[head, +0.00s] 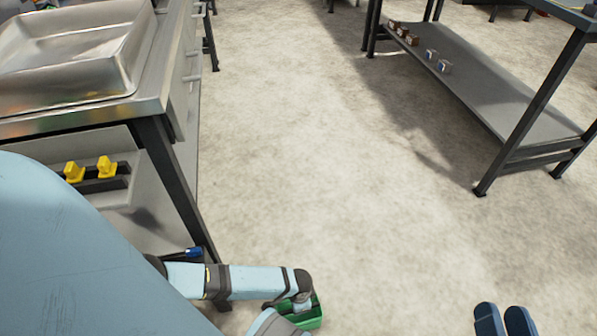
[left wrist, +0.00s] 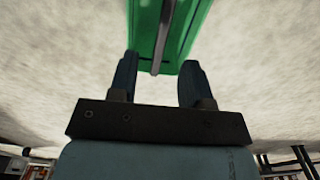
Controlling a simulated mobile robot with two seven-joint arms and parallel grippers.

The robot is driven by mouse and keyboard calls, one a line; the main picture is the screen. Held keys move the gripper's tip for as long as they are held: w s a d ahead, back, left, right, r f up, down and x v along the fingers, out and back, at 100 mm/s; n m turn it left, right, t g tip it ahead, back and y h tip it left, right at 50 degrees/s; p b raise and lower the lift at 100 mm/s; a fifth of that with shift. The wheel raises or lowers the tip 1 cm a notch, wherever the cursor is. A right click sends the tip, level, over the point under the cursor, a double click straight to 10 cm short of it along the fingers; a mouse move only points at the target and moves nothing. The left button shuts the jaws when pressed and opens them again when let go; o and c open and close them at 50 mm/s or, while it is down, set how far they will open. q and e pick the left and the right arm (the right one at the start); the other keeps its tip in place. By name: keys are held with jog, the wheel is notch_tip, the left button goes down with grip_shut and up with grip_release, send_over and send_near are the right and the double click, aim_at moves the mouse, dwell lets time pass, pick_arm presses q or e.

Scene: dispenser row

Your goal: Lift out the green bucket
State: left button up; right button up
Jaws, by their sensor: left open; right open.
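The green bucket (head: 313,318) shows at the bottom of the head view, partly covered by my left arm. In the left wrist view the bucket (left wrist: 205,8) is a green shape at the top, with a grey bar (left wrist: 164,38), apparently its handle, across it. My left gripper (left wrist: 160,62) is open, its two dark fingers on either side of the bar's near end, with a visible gap on each side. Whether the fingers touch the bucket cannot be told. My right gripper (head: 502,310) is open and empty at the bottom right of the head view, well apart from the bucket.
A steel counter with a sink (head: 75,55) stands at the left, with yellow fittings (head: 105,167) on its front and a dark leg close to my left arm. A shelved table (head: 480,85) with several small boxes stands at upper right. The pale floor between is clear.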

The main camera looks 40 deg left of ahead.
pick_arm(q)
notch_tip(320, 180, down, 5)
jog(key=shift+f+b, duration=0.1)
jog(key=shift+b, duration=0.95)
notch_tip(320, 180, down, 6)
jog(key=b, duration=0.4)
jog(key=shift+w+a+r, duration=0.1)
jog(key=shift+w+r, duration=0.05)
jog(key=shift+r, duration=0.1)
pick_arm(e)
jog(key=f+n, duration=0.1)
jog(key=w+d+n, duration=0.1)
jog(key=w+f+n, duration=0.1)
jog(key=shift+w+d+f+n+t+y, duration=0.25)
jog(key=shift+f+n+t+y, duration=0.05)
jog(key=shift+n, duration=0.1)
pick_arm(q)
grip_shut()
